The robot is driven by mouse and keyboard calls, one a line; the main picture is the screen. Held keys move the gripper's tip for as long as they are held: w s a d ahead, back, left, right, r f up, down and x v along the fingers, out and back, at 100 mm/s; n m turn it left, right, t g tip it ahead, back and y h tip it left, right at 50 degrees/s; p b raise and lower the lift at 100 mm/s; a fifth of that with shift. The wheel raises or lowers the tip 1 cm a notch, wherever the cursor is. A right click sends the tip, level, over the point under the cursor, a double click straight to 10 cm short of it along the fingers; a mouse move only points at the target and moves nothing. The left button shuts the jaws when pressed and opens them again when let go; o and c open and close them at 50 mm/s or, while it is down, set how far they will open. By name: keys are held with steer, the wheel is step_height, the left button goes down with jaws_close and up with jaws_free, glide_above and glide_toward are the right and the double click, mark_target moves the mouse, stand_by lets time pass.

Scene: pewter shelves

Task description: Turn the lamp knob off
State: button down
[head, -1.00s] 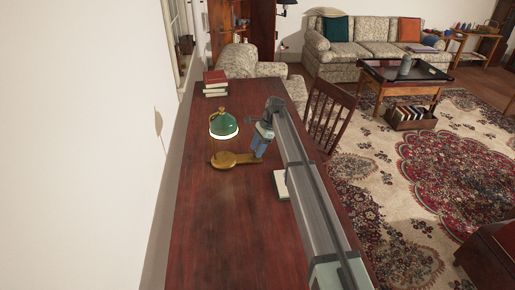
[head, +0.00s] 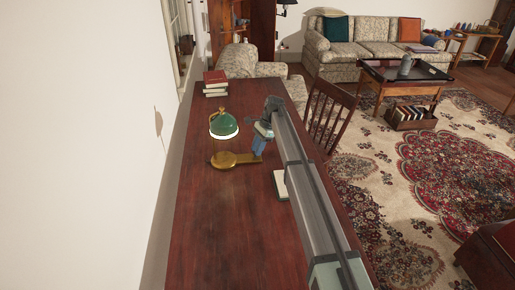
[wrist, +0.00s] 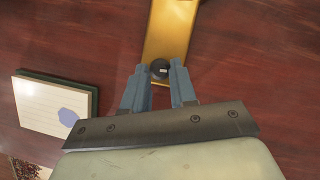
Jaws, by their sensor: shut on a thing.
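The desk lamp has a green shade (head: 224,125) with a glowing rim and a brass base (head: 228,160), which stands on the dark wooden desk (head: 225,235). In the wrist view the brass arm of the base (wrist: 168,30) runs up from the middle. A small dark round knob (wrist: 159,69) sits at its near end. My gripper (wrist: 159,72) has its two fingertips on either side of the knob, shut on it. In the head view my gripper (head: 258,152) is at the right end of the lamp base, and the knob is hidden there.
A notepad (wrist: 55,105) lies left of my gripper in the wrist view. Stacked books (head: 215,83) stand at the desk's back. A wooden chair (head: 330,115) stands at the desk's right side. The front of the desk is clear.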

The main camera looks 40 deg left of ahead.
steer(key=n, duration=0.1)
steer(key=n+h, duration=0.1)
steer(key=n, duration=0.1)
steer(key=shift+w+a+n, duration=0.15)
steer(key=shift+a+n, duration=0.1)
steer(key=shift+n, duration=0.05)
steer(key=n+h, duration=0.1)
steer(key=n, duration=0.1)
steer(key=n+h, duration=0.1)
steer(key=n, duration=0.1)
steer(key=shift+a+n, duration=0.2)
steer(key=shift+n, duration=0.1)
steer(key=n, duration=0.2)
steer(key=n+h, duration=0.1)
steer(key=n, duration=0.1)
steer(key=shift+a+t+h, duration=0.1)
steer(key=shift+t+h, duration=0.2)
steer(key=shift+t, duration=0.1)
steer(key=shift+s+a+n+t+h, duration=0.15)
steer(key=shift+n+t+h, duration=0.15)
steer(key=shift+n, duration=0.8)
steer(key=shift+s+d+n+t+h, duration=0.1)
steer(key=shift+s+n+t+h, duration=0.15)
steer(key=shift+n, duration=0.85)
steer(key=shift+w, duration=0.1)
steer(key=c, duration=0.9)
jaws_free()
